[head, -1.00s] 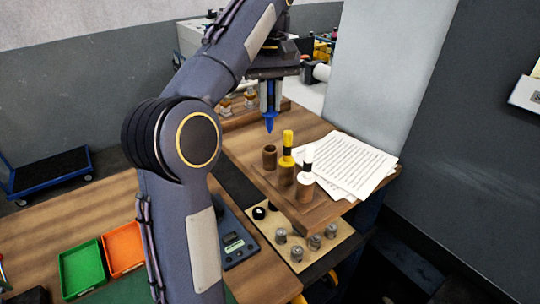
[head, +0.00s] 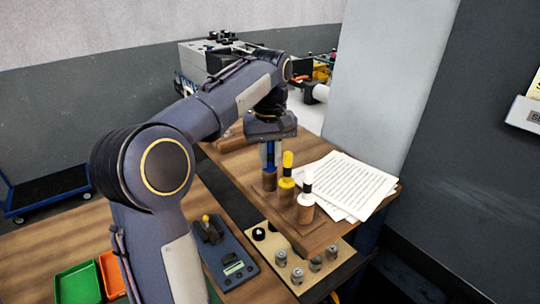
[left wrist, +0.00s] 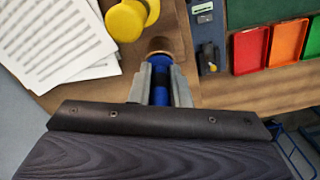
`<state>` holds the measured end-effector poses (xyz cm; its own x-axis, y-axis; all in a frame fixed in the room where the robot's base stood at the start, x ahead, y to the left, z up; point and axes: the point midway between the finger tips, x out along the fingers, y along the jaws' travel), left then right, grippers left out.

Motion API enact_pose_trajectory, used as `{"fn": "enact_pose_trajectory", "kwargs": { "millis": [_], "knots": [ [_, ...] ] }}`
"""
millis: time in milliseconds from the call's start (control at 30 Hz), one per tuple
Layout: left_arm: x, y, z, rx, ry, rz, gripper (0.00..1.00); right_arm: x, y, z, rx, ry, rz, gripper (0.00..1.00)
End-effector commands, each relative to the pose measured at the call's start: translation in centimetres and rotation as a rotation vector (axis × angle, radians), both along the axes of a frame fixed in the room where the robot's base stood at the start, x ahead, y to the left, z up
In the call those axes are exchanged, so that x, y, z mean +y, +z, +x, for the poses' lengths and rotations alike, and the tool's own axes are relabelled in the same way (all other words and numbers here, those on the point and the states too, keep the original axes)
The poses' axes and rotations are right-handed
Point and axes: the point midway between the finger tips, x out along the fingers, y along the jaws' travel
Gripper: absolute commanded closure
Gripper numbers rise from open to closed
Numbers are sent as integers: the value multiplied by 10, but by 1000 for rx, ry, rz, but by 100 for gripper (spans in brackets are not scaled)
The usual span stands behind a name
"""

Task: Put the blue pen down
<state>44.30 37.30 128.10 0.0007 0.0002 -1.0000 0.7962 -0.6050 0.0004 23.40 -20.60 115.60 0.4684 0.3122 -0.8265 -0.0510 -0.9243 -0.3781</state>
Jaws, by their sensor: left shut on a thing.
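The blue pen (left wrist: 160,96) is upright between the fingers of my left gripper (left wrist: 161,84), which is shut on it. In the head view the left gripper (head: 270,152) is above the leftmost brown cup (head: 269,182), and the pen's lower end meets the cup mouth. The cup also shows just past the fingertips in the left wrist view (left wrist: 159,46). The fingers hide part of the pen, and I cannot see how deep its tip is. My right gripper is not in view.
Small metal parts (head: 297,275) sit in front. A grey device (head: 228,255) is at front left.

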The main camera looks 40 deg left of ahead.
Motion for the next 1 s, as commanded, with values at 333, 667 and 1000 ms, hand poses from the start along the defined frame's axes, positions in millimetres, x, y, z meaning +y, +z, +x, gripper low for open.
{"fn": "enact_pose_trajectory", "kwargs": {
  "millis": [333,667,1000],
  "knots": [
    [0,-1,0,0,0,0,62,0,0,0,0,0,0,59],
    [0,16,1,-4,0,1,62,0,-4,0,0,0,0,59],
    [-5,69,-4,-1,-1,0,62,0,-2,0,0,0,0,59]
  ]
}}
